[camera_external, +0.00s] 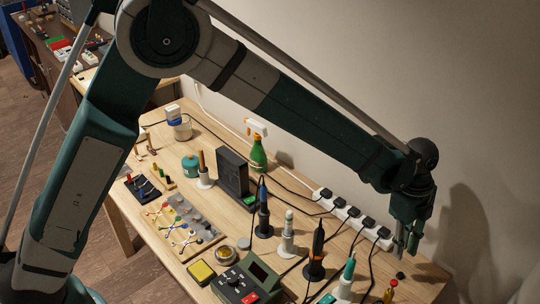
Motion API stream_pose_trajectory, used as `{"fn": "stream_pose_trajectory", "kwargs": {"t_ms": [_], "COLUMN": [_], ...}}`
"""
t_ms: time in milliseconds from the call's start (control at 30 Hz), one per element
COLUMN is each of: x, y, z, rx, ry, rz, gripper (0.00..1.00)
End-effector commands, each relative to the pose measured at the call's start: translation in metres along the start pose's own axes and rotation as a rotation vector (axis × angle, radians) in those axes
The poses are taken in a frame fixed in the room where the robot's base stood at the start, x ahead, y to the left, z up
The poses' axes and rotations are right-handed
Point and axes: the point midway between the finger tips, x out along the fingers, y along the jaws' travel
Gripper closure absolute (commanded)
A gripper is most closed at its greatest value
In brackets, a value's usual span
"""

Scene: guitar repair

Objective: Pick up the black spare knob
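A small round black piece (400,275), which looks like the black spare knob, lies on the table at the lower right. My gripper (405,251) points down above it, close to the wall side of the table. Its two grey fingers look apart, with nothing seen between them. The black piece shows just below the fingertips, separate from them. The exact height of the gripper over it is hard to judge from this view.
A white power strip (350,214) with black plugs runs along the wall, left of my gripper. Soldering-type tools in stands, including an orange-and-black one (318,241), and cables crowd the table's (205,121) middle.

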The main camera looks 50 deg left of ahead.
Motion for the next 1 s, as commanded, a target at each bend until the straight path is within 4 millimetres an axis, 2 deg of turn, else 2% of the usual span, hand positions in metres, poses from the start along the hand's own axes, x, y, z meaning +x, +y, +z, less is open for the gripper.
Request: {"fn": "stream_pose_trajectory", "kwargs": {"t_ms": [200,567,1000], "x": [0.012,0.014,0.039], "y": [-0.004,-0.004,-0.004], "z": [-0.007,-0.008,-0.008], "rx": [0.034,0.035,0.035], "ry": [0.000,-0.001,-0.001], "rz": [0.013,0.014,0.013], "gripper": [0.83,0.83,0.83]}}
